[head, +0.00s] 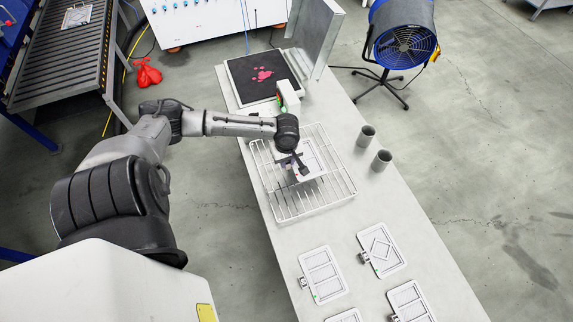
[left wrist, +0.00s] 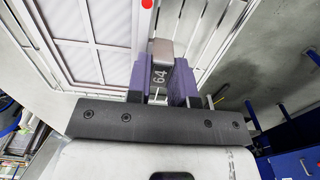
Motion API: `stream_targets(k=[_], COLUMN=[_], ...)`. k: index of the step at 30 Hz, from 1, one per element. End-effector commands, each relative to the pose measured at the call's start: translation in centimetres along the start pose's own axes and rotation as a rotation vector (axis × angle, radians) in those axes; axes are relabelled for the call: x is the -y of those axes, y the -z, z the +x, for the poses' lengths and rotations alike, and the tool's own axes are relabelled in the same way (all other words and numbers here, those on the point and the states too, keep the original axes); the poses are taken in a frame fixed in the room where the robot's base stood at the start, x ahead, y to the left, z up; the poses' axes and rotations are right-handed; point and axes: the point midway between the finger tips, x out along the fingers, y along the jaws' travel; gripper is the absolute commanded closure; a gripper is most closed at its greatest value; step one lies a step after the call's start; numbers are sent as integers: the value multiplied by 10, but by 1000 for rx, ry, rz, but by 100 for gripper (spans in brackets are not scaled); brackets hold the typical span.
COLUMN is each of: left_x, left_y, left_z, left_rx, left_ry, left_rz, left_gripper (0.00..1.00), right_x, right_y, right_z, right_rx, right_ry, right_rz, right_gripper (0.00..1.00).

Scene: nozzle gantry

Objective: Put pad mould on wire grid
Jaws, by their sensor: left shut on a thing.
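The pad mould (head: 313,158) is a pale rectangular plate over the back part of the wire grid (head: 310,207), partly hidden by my arm. I cannot tell whether it touches the wires. My left gripper (head: 295,166) is shut on its grey tab, marked 64 (left wrist: 159,73). In the left wrist view the purple fingers (left wrist: 162,84) clasp that tab, and the mould's ribbed white panel (left wrist: 90,45) lies to the left, with grid bars beside it. My right gripper is not in view.
Several similar moulds (head: 323,275) lie at the table's near end. Two grey cups (head: 381,160) stand right of the grid. A dark mat (head: 240,82) with a pink mark and an upright metal panel (head: 318,30) are behind. A blue fan (head: 403,40) stands on the floor.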

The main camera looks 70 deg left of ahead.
Motion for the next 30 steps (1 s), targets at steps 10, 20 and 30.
stream_targets(k=[10,20,30], left_x=[0,0,0], left_y=[0,0,0], left_z=[35,36,37], left_rx=[-1,-1,-1], left_ry=[-1,-1,0], left_rz=[1,0,1], left_gripper=[100,100,53], right_x=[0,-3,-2], right_y=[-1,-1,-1], right_z=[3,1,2], right_rx=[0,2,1], right_ry=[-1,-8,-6], right_rz=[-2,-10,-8], right_gripper=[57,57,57])
